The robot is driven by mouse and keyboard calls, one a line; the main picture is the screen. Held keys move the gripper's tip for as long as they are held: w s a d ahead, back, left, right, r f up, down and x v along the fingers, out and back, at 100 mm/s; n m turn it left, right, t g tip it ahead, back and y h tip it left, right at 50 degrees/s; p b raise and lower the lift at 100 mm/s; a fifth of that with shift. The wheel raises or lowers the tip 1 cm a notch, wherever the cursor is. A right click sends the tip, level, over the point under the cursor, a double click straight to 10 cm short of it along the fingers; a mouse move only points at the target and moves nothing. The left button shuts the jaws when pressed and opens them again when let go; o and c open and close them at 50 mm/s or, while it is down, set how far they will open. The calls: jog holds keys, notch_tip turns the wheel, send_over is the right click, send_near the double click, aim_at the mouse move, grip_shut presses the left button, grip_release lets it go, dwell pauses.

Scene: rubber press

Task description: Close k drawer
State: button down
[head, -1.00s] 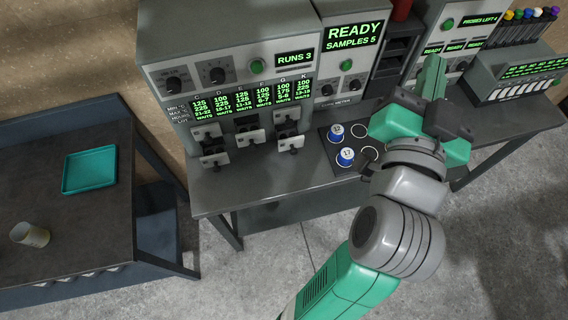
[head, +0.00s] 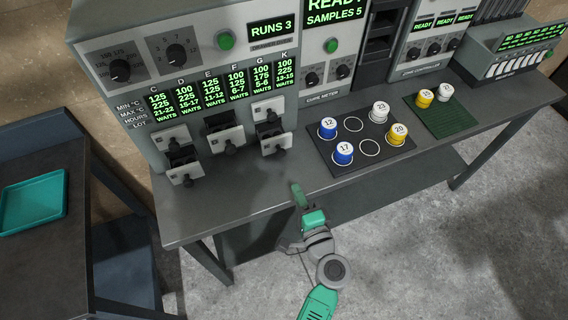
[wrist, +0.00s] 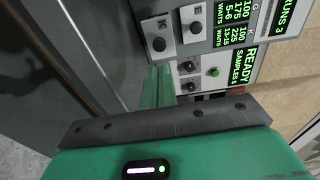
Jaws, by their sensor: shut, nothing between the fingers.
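Small grey drawers with black knobs sit below the lit columns C to K on the cabinet. The lower right drawer (head: 276,138) is beneath the K end and stands partly out, its dark inside showing; I take it as the K drawer, though no label on its front is readable. In the wrist view its face (wrist: 157,32) shows with its knob. My gripper (head: 298,192) is in front of the bench edge, below and right of that drawer and apart from it. Its green fingers (wrist: 156,85) are shut and empty.
The upper right drawer (head: 267,108) looks shut. The middle drawer (head: 226,136) and lower left drawer (head: 186,168) stand out. A black sample mat (head: 372,170) with numbered cups and a green mat (head: 450,124) lie right. Bare bench top (head: 225,190) lies before the drawers.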

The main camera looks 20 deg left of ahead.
aim_at(281, 154)
jog(key=b+x, duration=0.1)
jog(key=x, duration=0.9)
jog(key=shift+w, duration=0.1)
